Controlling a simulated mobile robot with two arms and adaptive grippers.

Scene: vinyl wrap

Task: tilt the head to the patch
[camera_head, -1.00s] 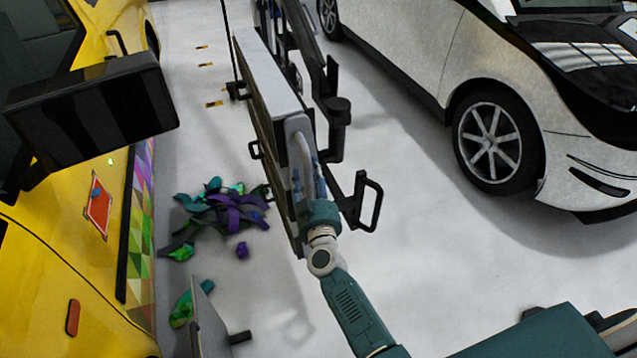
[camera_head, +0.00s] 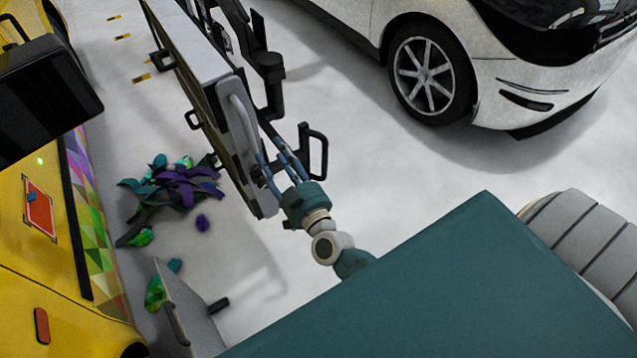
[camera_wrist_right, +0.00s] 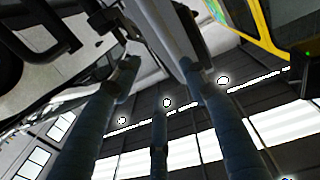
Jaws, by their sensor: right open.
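The patch (camera_head: 40,208) is a small orange-red square with a blue spot and dark corner marks, on the yellow vehicle's side (camera_head: 20,255) at the far left of the head view. My right gripper (camera_head: 272,160) has slim bluish fingers, open, beside the near end of a long grey-white cart (camera_head: 200,50), right of the patch and well apart from it. I cannot tell whether the fingers touch the cart. In the right wrist view the dark fingers (camera_wrist_right: 158,75) are spread, with nothing clearly held between them. My left gripper is out of view.
A pile of purple, teal and green scraps (camera_head: 170,190) lies on the pale floor between the yellow vehicle and the cart. A white car (camera_head: 510,75) stands at upper right. A dark box-like mirror (camera_head: 45,95) juts from the yellow vehicle.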

